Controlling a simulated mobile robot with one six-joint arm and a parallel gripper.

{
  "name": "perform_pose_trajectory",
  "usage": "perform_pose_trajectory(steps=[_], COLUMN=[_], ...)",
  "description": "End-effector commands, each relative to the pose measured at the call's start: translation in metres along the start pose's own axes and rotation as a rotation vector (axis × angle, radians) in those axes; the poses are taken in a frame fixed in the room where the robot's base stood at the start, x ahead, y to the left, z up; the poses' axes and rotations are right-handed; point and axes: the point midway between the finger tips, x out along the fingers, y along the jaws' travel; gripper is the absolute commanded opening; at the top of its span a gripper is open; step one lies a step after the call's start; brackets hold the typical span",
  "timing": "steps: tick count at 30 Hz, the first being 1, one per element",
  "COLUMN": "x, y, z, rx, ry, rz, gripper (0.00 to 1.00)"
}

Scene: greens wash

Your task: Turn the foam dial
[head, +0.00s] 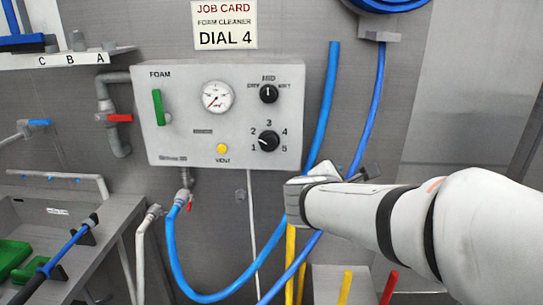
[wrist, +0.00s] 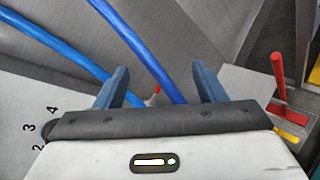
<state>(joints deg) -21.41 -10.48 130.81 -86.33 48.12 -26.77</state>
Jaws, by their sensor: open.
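The foam dial (head: 268,141) is a black knob at the lower right of the white FOAM panel (head: 180,80), with numbers 1 to 5 around it. Its white mark points left and slightly down, nearest 1. In the wrist view, part of the dial (wrist: 27,130) and the numbers 2, 3 and 4 show at the left edge; my gripper body hides the rest. My gripper (wrist: 160,84) is open and empty, its blue fingers apart with a blue hose behind the gap. In the head view it is right of and below the dial, not touching it.
A job card (head: 224,24) above the panel reads DIAL 4. A second knob (head: 268,93), a gauge (head: 217,96), a green lever (head: 158,107) and a yellow VENT button (head: 222,148) share the panel. Blue hoses (head: 328,105) hang close to its right edge.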

Motion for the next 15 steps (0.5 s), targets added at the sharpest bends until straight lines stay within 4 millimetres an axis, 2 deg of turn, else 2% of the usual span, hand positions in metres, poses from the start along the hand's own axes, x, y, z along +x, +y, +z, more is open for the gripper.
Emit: perform_pose_trajectory(steps=[1, 6, 9, 12, 15], x=[0.003, -0.011, -0.024, -0.034, -0.038], y=[0.019, 0.088, 0.115, 0.132, 0.141], z=[-0.021, -0.071, -0.096, -0.114, -0.122], rx=[-0.126, -0.5, -0.652, -0.749, -0.795], ry=[-0.01, -0.079, -0.12, -0.151, -0.169], rz=[0.09, 0.379, 0.505, 0.589, 0.63], gripper=[0.64, 0.64, 0.64, 0.64, 0.64])
